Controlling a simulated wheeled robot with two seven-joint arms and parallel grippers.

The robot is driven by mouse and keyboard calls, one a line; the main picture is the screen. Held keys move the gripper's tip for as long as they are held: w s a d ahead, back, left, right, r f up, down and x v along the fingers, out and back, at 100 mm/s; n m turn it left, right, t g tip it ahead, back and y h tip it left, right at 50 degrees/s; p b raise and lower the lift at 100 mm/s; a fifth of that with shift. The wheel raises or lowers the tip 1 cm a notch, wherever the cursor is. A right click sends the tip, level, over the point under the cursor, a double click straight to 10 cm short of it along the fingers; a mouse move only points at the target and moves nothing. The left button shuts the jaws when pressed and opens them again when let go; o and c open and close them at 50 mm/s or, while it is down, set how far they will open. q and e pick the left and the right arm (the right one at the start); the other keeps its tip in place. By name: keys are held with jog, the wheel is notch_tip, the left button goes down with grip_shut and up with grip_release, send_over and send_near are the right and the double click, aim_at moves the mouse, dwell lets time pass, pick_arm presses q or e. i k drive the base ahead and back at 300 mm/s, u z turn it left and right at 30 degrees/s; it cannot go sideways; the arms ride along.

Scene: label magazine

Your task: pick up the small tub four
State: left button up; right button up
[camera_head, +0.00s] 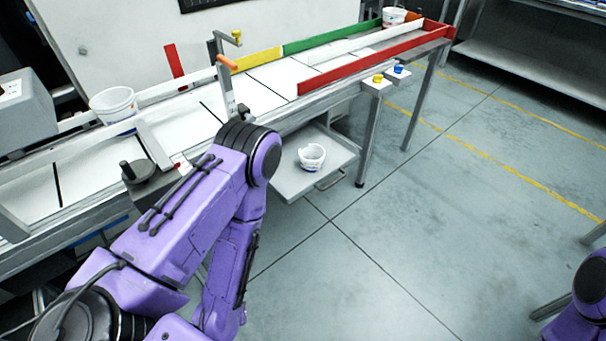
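Three white tubs are in view, and I cannot tell which is tub four. One small tub (311,157) stands upright on a grey pull-out tray (284,184) below the conveyor. A larger-looking tub (113,104) stands on the conveyor at the left. Another tub (394,16) stands at the conveyor's far end. My purple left arm bends in front of the conveyor, its elbow close to the tray's left side; its gripper is out of view. Only a piece of my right arm shows at the lower right edge, without its gripper.
The conveyor (262,98) runs from lower left to upper right, with a red rail (360,62) and green and yellow guides. A grey shelf (520,70) stands at upper right. The floor at right is clear.

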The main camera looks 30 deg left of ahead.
aim_at(312, 157)
jog(key=k, duration=0.9)
jog(key=u, duration=0.85)
jog(key=i, duration=1.15)
jog(key=z, duration=0.35)
